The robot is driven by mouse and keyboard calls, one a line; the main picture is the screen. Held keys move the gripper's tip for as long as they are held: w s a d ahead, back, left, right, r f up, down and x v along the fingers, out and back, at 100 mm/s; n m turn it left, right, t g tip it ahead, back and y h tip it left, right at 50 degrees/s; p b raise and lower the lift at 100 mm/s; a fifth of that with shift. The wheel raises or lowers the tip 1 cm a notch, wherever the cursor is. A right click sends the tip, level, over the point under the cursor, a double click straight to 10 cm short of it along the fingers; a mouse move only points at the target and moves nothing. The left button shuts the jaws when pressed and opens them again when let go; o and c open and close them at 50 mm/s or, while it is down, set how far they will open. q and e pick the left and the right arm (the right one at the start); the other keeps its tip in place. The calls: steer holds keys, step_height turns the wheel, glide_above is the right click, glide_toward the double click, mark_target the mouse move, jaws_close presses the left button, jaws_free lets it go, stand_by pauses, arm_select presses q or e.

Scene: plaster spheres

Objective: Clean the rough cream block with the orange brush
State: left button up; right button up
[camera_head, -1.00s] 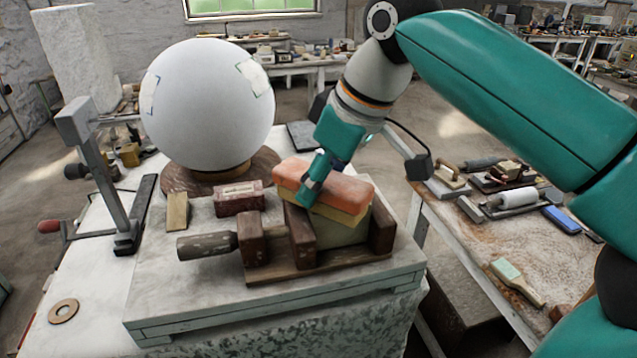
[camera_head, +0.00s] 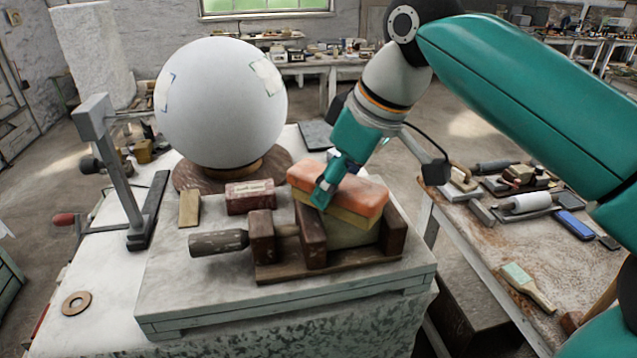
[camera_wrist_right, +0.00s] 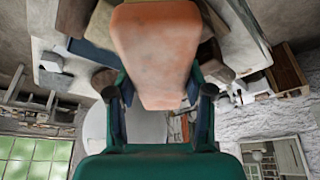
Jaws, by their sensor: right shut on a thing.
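The orange brush (camera_head: 350,194), an orange block with a yellowish underside, lies over the top of the cream block (camera_head: 345,234). The cream block sits in a dark wooden vise (camera_head: 312,237) with a round handle at the left; the brush and vise jaws hide most of it. My right gripper (camera_head: 324,192) is shut on the brush from above. In the right wrist view the orange brush (camera_wrist_right: 157,50) fills the space between the fingers. The brush seems to touch the block's top, though the exact contact is hidden. My left gripper is not in view.
A large white sphere (camera_head: 221,105) on a round wooden base stands behind the vise. A dark red brick (camera_head: 250,196) and a small wooden block (camera_head: 190,208) lie left. A metal clamp stand (camera_head: 120,170) is further left. A side bench (camera_head: 500,240) at right holds several tools.

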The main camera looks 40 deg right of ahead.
steer(key=shift+s+d, duration=0.2)
steer(key=shift+s, duration=0.85)
steer(key=shift+w+a+r+p, duration=0.1)
steer(key=shift+w+a+p, duration=0.15)
steer(key=shift+w, duration=0.65)
steer(key=shift+w+a+r+p, duration=0.15)
steer(key=shift+w+p, duration=0.2)
steer(key=shift+w, duration=0.5)
steer(key=shift+w+a+f, duration=0.1)
steer(key=shift+w+f, duration=0.05)
steer(key=shift+w, duration=0.35)
steer(key=shift+s, duration=0.1)
steer(key=shift+s+d+r+p, duration=0.25)
steer(key=shift+s+r+p, duration=0.4)
steer(key=shift+s, duration=0.4)
steer(key=shift+f, duration=0.15)
